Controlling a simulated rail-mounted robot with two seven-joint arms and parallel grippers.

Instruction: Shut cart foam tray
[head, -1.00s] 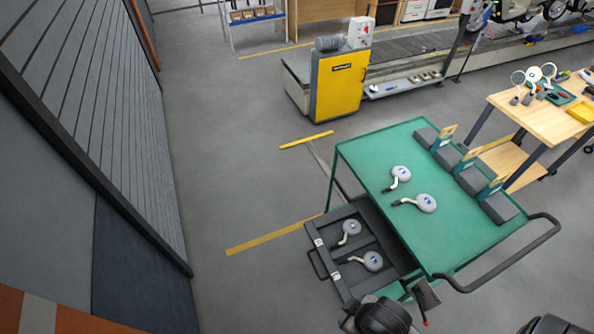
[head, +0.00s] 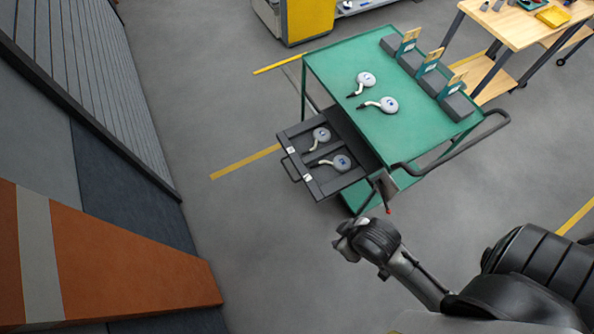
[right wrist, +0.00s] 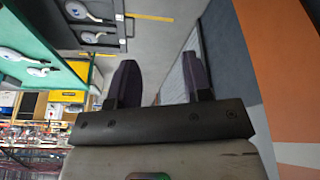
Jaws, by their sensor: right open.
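The green cart (head: 335,62) stands in the upper middle of the head view. Its dark foam tray (head: 320,188) is pulled out on the left side like a drawer, with a bar handle (head: 289,170) on its front. Two round grey mirrors lie in its compartments. In the right wrist view, the tray's front (right wrist: 120,28) shows at the upper left. My right gripper (head: 345,240) is below the tray in the head view, apart from it. In the right wrist view its two fingers (right wrist: 160,85) are spread with nothing between them. My left gripper is not in view.
Two more mirrors (head: 389,105) and several grey holders (head: 427,74) are on the cart top. A push handle (head: 494,122) curves off its right end. A wooden bench (head: 520,28) stands at upper right. The floor (head: 225,110) left of the tray is clear.

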